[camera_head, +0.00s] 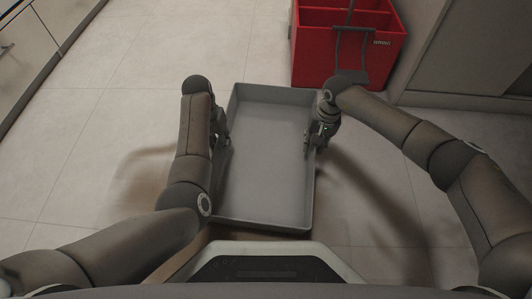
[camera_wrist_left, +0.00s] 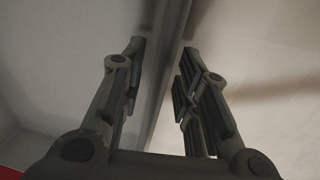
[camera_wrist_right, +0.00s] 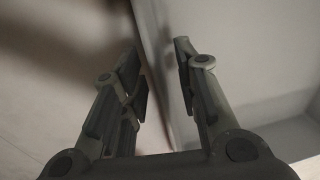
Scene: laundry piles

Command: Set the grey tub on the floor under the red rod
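The grey tub (camera_head: 268,160) is a shallow, empty rectangular tray in the middle of the head view, long side pointing away from me. My left gripper (camera_head: 222,138) is at its left wall and my right gripper (camera_head: 316,143) at its right wall. In the left wrist view the fingers (camera_wrist_left: 161,65) stand apart, on either side of the tub wall. In the right wrist view the fingers (camera_wrist_right: 156,65) also stand apart, with the wall between them. I cannot tell whether the tub rests on the floor or is raised. No red rod shows.
A red divided bin (camera_head: 345,55) with a grey handle stands beyond the tub's far right corner. Cabinets line the left (camera_head: 30,45) and upper right (camera_head: 470,55). Tiled floor (camera_head: 140,110) is clear to the left of the tub and beyond it at upper left.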

